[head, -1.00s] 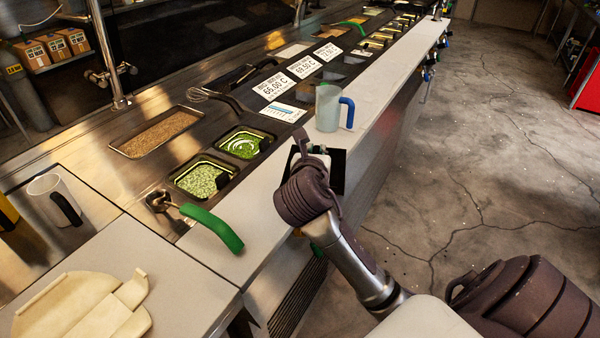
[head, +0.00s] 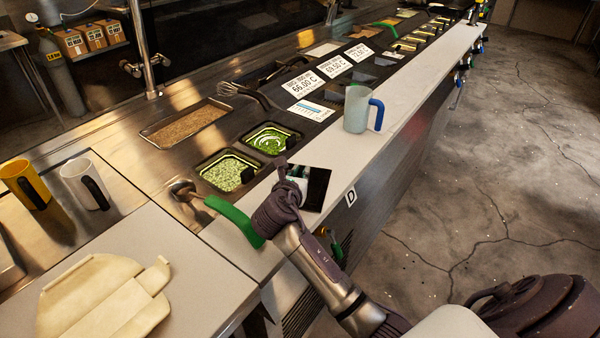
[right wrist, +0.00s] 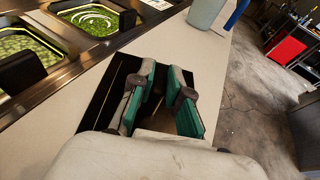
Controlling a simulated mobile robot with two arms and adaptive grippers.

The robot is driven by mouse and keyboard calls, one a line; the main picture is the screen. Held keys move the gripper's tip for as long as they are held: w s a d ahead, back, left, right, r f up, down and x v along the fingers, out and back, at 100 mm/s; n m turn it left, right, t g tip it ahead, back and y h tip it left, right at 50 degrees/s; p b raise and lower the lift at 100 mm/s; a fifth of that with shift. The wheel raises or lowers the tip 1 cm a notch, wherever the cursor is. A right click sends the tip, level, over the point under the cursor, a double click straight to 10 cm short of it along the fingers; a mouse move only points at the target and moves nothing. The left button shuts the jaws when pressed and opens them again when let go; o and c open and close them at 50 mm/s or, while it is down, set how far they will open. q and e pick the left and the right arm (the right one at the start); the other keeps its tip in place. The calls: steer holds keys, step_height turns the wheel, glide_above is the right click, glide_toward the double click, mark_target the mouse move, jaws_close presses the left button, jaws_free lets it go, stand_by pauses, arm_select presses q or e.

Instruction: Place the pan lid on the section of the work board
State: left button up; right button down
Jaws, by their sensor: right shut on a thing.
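The pan lid (head: 316,188) looks like a flat, dark, glossy rectangular plate. My right gripper (head: 293,178) is shut on it and holds it over the outer edge of the long white work board (head: 405,90). In the right wrist view, the dark lid (right wrist: 98,92) shows around and between the teal-padded fingers of the gripper (right wrist: 163,88). I cannot tell whether the lid touches the board. A letter D label (head: 351,197) is on the board's front side. My left gripper is not in view.
A pale jug with a blue handle (head: 356,110) stands on the board beyond the lid. A green handle (head: 235,217) reaches across the board on the near side. Green-filled pans (head: 270,139) line the inner side. A cream press-like board (head: 100,295) lies at lower left.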

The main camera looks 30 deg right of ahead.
steer(key=c, duration=1.1)
jaws_free()
steer(key=shift+c, duration=0.2)
steer(key=v, duration=1.2)
steer(key=shift+r, duration=0.15)
